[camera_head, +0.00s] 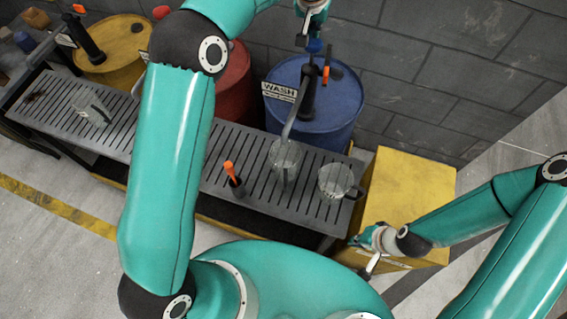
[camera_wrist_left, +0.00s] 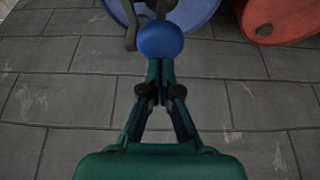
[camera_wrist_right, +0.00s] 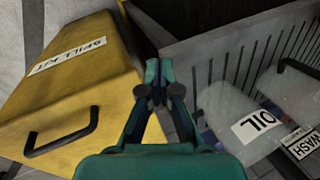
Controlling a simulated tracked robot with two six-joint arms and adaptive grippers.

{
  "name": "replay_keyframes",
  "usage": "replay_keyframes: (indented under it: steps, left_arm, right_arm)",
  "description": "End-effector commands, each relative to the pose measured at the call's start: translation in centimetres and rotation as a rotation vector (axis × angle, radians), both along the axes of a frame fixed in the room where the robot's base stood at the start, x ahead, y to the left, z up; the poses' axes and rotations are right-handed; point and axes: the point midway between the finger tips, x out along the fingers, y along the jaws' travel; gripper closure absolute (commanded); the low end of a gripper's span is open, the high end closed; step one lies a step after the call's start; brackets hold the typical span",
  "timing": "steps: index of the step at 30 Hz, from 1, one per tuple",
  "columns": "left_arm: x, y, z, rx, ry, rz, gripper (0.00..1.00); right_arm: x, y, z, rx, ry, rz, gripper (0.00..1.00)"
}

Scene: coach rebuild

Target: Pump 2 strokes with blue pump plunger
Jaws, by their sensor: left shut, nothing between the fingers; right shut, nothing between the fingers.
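The blue pump plunger knob (camera_head: 314,46) tops the dark hand pump (camera_head: 308,96) on the blue drum (camera_head: 342,112) marked WASH. My left gripper (camera_head: 308,34) is directly over the knob, shut and empty. In the left wrist view the fingertips (camera_wrist_left: 160,66) meet the edge of the round blue knob (camera_wrist_left: 160,39); whether they touch it I cannot tell. The pump's grey spout (camera_head: 291,122) slopes down over a clear jug (camera_head: 285,163) on the slatted bench. My right gripper (camera_head: 372,266) is low by the yellow box, shut and empty, and shows in the right wrist view (camera_wrist_right: 157,70).
A second clear jug (camera_head: 337,183) stands on the slatted bench (camera_head: 215,190) at its right end. Yellow (camera_head: 118,48) and red (camera_head: 232,92) drums stand left of the blue one. An orange-handled tool (camera_head: 232,175) is on the bench. The yellow spill-kit box (camera_head: 410,190) is at right.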

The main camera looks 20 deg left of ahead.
Motion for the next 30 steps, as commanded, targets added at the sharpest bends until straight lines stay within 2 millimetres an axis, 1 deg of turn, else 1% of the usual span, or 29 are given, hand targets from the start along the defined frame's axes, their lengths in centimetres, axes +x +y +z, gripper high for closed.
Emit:
replay_keyframes:
  steps: [30]
  left_arm:
    - [0.0, 0.0, -3.9, 0.000, 0.003, 0.000, 1.00]
  right_arm:
    - [0.0, 0.0, -2.8, 0.000, 0.000, 0.000, 1.00]
